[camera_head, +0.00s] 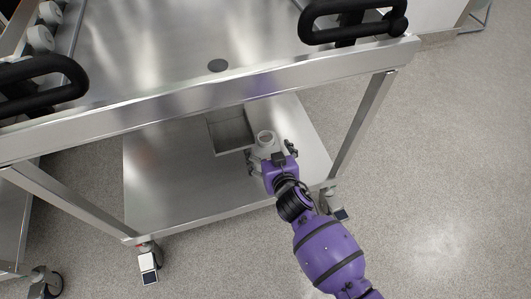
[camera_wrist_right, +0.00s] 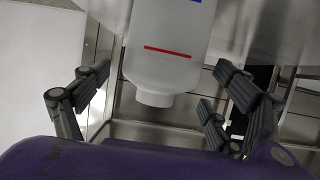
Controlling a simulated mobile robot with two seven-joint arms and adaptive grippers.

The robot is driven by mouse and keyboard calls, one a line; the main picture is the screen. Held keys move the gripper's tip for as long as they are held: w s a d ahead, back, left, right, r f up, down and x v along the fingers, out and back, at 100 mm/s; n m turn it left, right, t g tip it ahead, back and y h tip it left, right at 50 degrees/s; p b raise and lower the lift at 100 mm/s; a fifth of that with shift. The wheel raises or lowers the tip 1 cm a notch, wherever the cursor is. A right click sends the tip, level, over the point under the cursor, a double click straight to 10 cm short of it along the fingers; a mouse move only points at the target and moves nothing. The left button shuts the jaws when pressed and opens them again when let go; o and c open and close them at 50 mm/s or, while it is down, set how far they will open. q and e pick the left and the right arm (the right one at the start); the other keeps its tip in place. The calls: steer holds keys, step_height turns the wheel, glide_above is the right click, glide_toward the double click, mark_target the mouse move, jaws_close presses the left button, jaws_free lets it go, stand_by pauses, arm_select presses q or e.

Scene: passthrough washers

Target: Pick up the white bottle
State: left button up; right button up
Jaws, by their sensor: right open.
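The white bottle (camera_wrist_right: 168,60) shows in the right wrist view with a red line and part of a blue mark. Its narrower neck end points down in that picture, and its far end is cut off by the top edge. In the head view the bottle (camera_head: 265,140) is small and partly covered by my right gripper (camera_head: 268,158), over the cart's lower shelf. My right gripper (camera_wrist_right: 163,90) is open, its dark fingers on both sides of the bottle with gaps visible. I cannot tell whether any finger touches it. My left gripper is out of view.
A steel cart has an upper top (camera_head: 160,50) with black handles (camera_head: 350,20) and a lower shelf (camera_head: 165,185). A metal bin (camera_head: 230,134) sits on the lower shelf beside the bottle. A cart leg (camera_head: 362,125) stands right of my arm. Open floor lies to the right.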

steer(key=b+x, duration=0.1)
steer(key=x, duration=0.1)
steer(key=shift+w+a+f, duration=0.1)
steer(key=shift+w+f, duration=0.15)
steer(key=shift+f, duration=0.05)
steer(key=shift+w, duration=0.2)
steer(key=shift+c, duration=0.5)
steer(key=c, duration=1.1)
steer(key=shift+a, duration=0.1)
steer(key=shift+c, duration=0.4)
steer(key=shift+r, duration=0.15)
